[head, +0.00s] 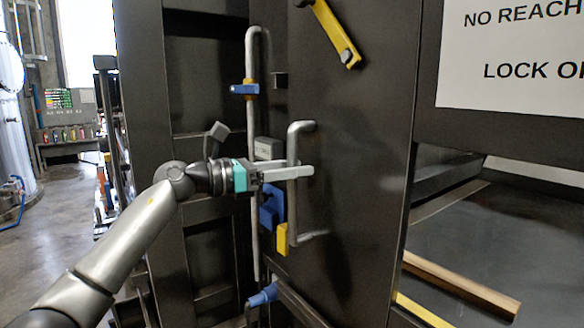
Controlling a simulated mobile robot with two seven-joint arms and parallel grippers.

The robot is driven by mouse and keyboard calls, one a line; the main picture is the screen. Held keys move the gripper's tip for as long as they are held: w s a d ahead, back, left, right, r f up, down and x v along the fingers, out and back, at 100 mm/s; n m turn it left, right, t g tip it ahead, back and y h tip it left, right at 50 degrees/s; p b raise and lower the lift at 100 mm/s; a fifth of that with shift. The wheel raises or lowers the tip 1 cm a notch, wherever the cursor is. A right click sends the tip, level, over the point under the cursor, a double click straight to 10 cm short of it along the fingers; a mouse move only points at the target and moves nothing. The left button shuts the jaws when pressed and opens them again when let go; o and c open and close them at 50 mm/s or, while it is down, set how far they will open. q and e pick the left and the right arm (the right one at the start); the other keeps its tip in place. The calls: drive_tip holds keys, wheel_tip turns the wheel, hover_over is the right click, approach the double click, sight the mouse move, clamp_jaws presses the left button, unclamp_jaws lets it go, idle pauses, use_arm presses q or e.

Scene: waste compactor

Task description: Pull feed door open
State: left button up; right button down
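The feed door appears to be the tall dark metal panel (355,140) in the middle of the head view. A grey bar handle (293,142) stands upright near its left edge, bent toward the panel at top and bottom. My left gripper (298,173) is level at the handle's middle, with a pale finger lying across the bar and its tip just past it. The other finger is not clearly visible, so I cannot tell whether the gripper is closed around the bar. I cannot tell whether the door stands ajar. My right gripper is not in view.
A yellow lever (335,32) sits high on the panel. A vertical grey rod (252,130) with blue and yellow fittings runs left of the handle. At right, a wooden plank (460,284) lies on a dark surface below a white sign (515,60). Open floor (60,240) shows at far left.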

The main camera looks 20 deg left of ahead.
use_arm(q)
clamp_jaws()
idle(1.2)
